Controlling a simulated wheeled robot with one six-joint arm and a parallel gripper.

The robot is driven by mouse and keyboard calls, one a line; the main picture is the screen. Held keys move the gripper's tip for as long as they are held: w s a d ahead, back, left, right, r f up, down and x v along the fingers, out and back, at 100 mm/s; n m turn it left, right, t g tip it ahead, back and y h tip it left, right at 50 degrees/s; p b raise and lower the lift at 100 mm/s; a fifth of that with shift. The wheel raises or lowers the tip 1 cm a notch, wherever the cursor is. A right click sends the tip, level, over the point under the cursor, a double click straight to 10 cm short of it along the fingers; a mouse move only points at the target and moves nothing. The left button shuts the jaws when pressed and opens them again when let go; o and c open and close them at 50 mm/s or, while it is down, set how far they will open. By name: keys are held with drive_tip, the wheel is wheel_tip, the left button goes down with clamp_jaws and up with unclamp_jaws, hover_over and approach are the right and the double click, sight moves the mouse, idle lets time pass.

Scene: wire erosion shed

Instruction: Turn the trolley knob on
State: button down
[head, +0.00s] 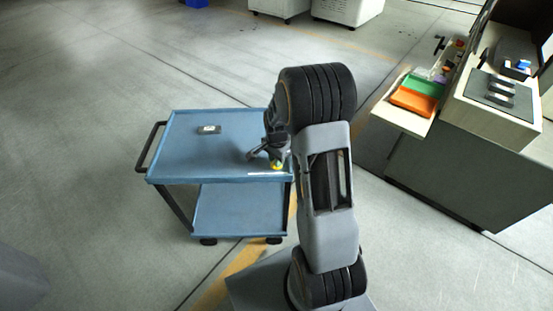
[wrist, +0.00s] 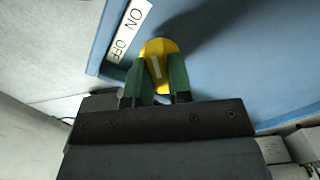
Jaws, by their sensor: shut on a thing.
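The blue trolley (head: 225,150) stands left of my arm in the head view, with the yellow knob (head: 276,165) at its near right corner. In the wrist view the knob (wrist: 160,50) is round and yellow with a pale line on it, beside a white label (wrist: 129,30) reading ON and OFF. The line points roughly up, slightly left, in that view. My gripper (wrist: 157,80) is shut on the knob, with one green finger on each side. Its fingertips hide the lower part of the knob. In the head view my gripper (head: 272,155) is above the trolley's corner.
A workbench with an orange tray (head: 412,101) and a green tray (head: 424,85) stands at the right. White cabinets (head: 347,10) stand at the back. The floor left of the trolley is clear.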

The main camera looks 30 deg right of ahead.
idle(0.4)
drive_tip(key=c, duration=1)
unclamp_jaws()
drive_tip(key=shift+c, duration=0.2)
drive_tip(key=shift+r, duration=0.1)
wheel_tip(320, 180, up, 14)
drive_tip(key=p, duration=0.1)
drive_tip(key=shift+f+p, duration=0.2)
drive_tip(key=shift+p, duration=0.1)
drive_tip(key=s+a+r+n+t+p, duration=0.1)
drive_tip(key=s+a+r+n+p, duration=0.3)
drive_tip(key=s+r+n, duration=0.3)
drive_tip(key=s+a+r+n+t+p, duration=0.2)
drive_tip(key=s+a+r+n+p, duration=0.2)
drive_tip(key=s+r+n, duration=0.3)
drive_tip(key=shift+s+a+r+t, duration=0.3)
drive_tip(key=shift+s+a+r, duration=0.1)
drive_tip(key=shift+s+a, duration=0.55)
